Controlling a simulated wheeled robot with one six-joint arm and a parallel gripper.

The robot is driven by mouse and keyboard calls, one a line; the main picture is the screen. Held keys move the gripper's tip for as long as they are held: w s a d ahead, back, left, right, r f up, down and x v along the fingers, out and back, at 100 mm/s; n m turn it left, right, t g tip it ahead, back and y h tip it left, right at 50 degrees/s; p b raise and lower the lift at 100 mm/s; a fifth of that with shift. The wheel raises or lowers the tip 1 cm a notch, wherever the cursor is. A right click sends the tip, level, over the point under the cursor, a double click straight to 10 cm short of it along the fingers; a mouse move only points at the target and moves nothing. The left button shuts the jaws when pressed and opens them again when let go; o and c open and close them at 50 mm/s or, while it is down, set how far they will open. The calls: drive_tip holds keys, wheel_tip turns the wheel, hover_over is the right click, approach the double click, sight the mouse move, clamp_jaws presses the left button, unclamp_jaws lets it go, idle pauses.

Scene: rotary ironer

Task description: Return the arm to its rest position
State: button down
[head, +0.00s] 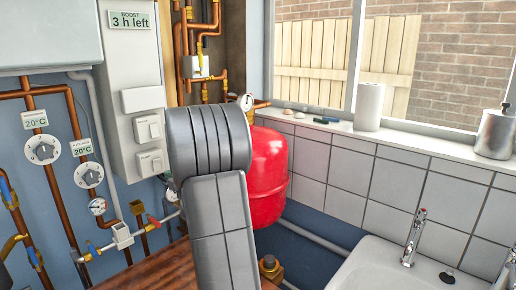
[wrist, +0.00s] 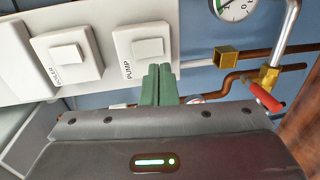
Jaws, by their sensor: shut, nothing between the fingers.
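My arm (head: 215,190) rises in the middle of the head view, with its thick grey joint in front of the white control box. My gripper's fingers are hidden behind it there. In the wrist view my gripper (wrist: 158,84) shows as two green fingers pressed together with nothing between them. The fingertips overlap the lower edge of the switch labelled PUMP (wrist: 146,45); I cannot tell whether they touch it. A second white switch (wrist: 67,58) is to its left.
The white control box (head: 130,60) reads "BOOST 3 h left". Copper pipes and two 20°C dials (head: 42,149) are at left. A red tank (head: 268,175) stands right behind my arm. A sink (head: 375,268) with a tap (head: 413,238) is at lower right. A paper roll (head: 369,106) stands on the sill.

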drive_tip(key=v, duration=0.4)
drive_tip(key=shift+s+d+r, duration=0.1)
drive_tip(key=shift+d+r, duration=0.1)
drive_tip(key=shift+d, duration=0.05)
drive_tip(key=shift+a, duration=0.1)
